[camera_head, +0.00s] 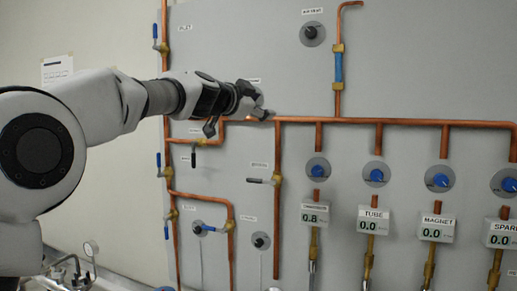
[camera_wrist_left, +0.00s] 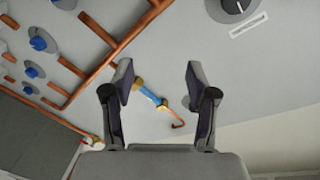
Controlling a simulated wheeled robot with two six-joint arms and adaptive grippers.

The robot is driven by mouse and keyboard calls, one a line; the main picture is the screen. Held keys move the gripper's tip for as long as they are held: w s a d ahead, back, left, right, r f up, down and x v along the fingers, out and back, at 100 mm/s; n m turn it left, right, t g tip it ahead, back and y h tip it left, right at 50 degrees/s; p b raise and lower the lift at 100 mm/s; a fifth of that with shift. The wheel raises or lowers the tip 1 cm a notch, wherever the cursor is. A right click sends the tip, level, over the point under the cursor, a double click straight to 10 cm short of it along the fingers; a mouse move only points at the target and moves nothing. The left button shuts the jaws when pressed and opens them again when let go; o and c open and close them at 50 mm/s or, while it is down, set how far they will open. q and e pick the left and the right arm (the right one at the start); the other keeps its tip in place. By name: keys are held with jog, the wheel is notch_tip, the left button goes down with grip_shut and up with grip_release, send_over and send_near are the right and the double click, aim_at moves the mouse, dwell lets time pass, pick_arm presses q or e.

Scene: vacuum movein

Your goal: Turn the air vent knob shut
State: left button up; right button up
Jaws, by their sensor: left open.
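The air vent knob (camera_head: 312,32) is a dark knob on a round grey plate, high on the grey panel, with a small label above it. In the left wrist view the knob (camera_wrist_left: 236,5) is cut off by the top edge, right of the fingers, and a light pointer line shows on it. My left gripper (camera_head: 240,117) is open, below and left of the knob and apart from it. In the wrist view nothing is between the fingers (camera_wrist_left: 158,82) of the left gripper; the panel shows behind them. My right gripper is not in view.
A copper pipe with a blue sleeve (camera_head: 338,68) stands just right of the knob. A horizontal copper pipe (camera_head: 400,121) runs across below, over several blue knobs and gauges. Lever valves (camera_head: 194,157) line the left. The panel left of the knob is bare.

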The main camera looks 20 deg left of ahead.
pick_arm(q)
jog(key=w+f+n+g+y, duration=0.1)
jog(key=w+f, duration=0.2)
jog(key=f, duration=0.7)
jog(key=shift+a+f+n+g, duration=0.3)
jog(key=shift+a+f+n, duration=0.05)
jog(key=shift+a+n, duration=0.05)
jog(key=s+a+f+n+g+y+b, duration=0.1)
jog(key=s+f+n+g+y+b, duration=0.15)
jog(key=f, duration=1.75)
jog(key=s+a+f+n+g+y+b, duration=0.15)
jog(key=f+g, duration=0.25)
jog(key=f, duration=1.7)
jog(key=s+f+n+g, duration=0.1)
jog(key=s+f, duration=0.2)
jog(key=f, duration=0.4)
jog(key=s+f+n+g, duration=0.1)
jog(key=s+f, duration=0.3)
jog(key=f, duration=0.3)
jog(key=s+f+n+g+b, duration=0.2)
jog(key=s+f+g, duration=0.1)
jog(key=s+f, duration=1.3)
jog(key=s+d+f+n+g, duration=0.1)
jog(key=s+f+g, duration=0.1)
jog(key=s, duration=1)
jog(key=s+d+f+n+g+h+b, duration=0.1)
jog(key=s+f, duration=0.4)
jog(key=s, duration=0.7)
jog(key=shift+d+g, duration=0.35)
jog(key=shift+d, duration=0.35)
